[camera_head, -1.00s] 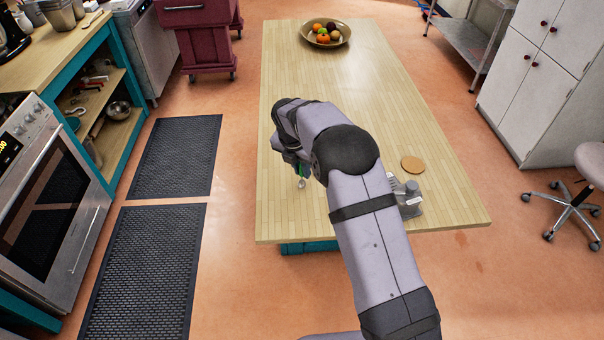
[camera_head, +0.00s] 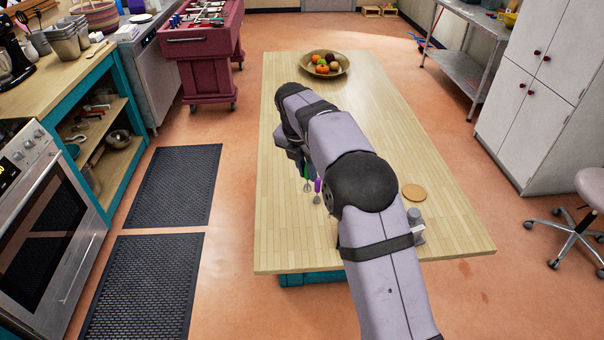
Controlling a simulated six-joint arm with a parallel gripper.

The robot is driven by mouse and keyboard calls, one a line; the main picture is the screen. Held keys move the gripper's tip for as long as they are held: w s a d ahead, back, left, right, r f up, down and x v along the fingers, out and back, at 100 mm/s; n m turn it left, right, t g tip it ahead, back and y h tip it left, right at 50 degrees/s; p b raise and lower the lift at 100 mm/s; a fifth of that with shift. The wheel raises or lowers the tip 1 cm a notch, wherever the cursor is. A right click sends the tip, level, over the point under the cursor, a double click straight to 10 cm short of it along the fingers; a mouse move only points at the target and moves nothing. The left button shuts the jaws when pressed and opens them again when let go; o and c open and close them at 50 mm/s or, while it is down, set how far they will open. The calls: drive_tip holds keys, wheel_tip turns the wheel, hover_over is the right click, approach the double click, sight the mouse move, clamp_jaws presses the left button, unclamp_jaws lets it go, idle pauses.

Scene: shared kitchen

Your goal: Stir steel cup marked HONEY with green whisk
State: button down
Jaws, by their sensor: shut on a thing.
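My gripper (camera_head: 298,153) is over the left part of the wooden table, mostly hidden behind my arm. The green whisk (camera_head: 307,184) hangs below it, handle up and head down, and the gripper appears shut on it. The whisk head looks close to the table top, but I cannot tell whether it touches. A purple-handled utensil (camera_head: 317,187) shows just right of the green whisk, partly behind my arm. A grey metal object (camera_head: 416,222) stands at the right, partly hidden by my arm. I see no HONEY marking, so I cannot identify the steel cup.
A round cork-coloured disc (camera_head: 414,193) lies on the table (camera_head: 375,108) near its right edge. A fruit bowl (camera_head: 343,71) stands at the far end. The table's middle and left front are clear. An oven, shelves and floor mats are to the left.

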drive_tip(key=d+r+m+p, duration=0.2)
drive_tip(key=d+r, duration=0.2)
drive_tip(key=d, duration=0.4)
drive_tip(key=s+d+f+n+p, duration=0.2)
drive_tip(key=s+d+f, duration=0.1)
drive_tip(key=d+f, duration=0.3)
drive_tip(key=shift+f, duration=0.3)
drive_tip(key=shift+f+b, duration=1.75)
drive_tip(key=shift+f, duration=1.45)
